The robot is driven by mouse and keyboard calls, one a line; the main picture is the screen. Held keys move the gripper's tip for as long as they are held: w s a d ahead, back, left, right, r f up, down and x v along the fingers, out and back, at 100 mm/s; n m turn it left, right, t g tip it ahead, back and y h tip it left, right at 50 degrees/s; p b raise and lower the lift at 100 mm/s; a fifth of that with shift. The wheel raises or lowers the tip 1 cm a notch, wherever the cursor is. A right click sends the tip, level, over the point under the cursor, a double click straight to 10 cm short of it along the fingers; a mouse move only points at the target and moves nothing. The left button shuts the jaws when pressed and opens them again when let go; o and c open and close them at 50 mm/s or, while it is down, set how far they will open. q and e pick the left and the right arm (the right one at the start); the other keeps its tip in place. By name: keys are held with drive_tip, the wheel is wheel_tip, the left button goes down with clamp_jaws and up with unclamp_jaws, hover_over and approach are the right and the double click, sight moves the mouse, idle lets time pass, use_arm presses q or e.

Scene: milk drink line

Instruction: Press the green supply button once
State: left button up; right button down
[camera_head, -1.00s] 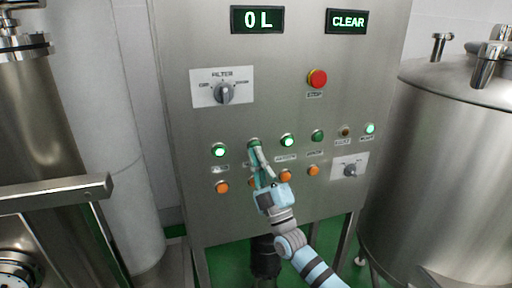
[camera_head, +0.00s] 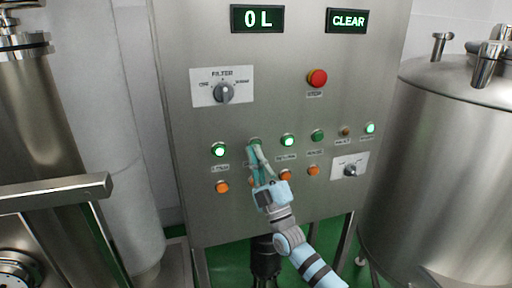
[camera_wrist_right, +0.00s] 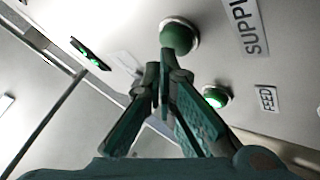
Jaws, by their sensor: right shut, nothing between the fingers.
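The green supply button (camera_head: 254,142) is in the upper row of buttons on the steel panel, second from the left. It looks dark green and unlit. In the right wrist view the button (camera_wrist_right: 178,36) is a green dome in a pale ring, beside a label reading SUPPLY. My right gripper (camera_head: 255,149) is shut and empty. Its fingertips, also in the right wrist view (camera_wrist_right: 164,62), are right at the button and overlap its lower edge there. I cannot tell whether they touch it. My left gripper is not in view.
A lit green feed button (camera_head: 219,150) is left of the supply button, and another lit green button (camera_head: 288,140) is to the right. Orange buttons (camera_head: 222,187) sit below. A red stop button (camera_head: 317,78) is higher up.

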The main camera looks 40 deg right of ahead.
drive_tip(key=shift+w+d+b, duration=0.15)
drive_tip(key=shift+w+b, duration=0.2)
drive_tip(key=shift+w, duration=0.05)
idle(0.6)
idle(0.3)
drive_tip(key=shift+s+a+p, duration=0.25)
drive_tip(key=shift+s+p, duration=0.55)
drive_tip(key=shift+p, duration=0.3)
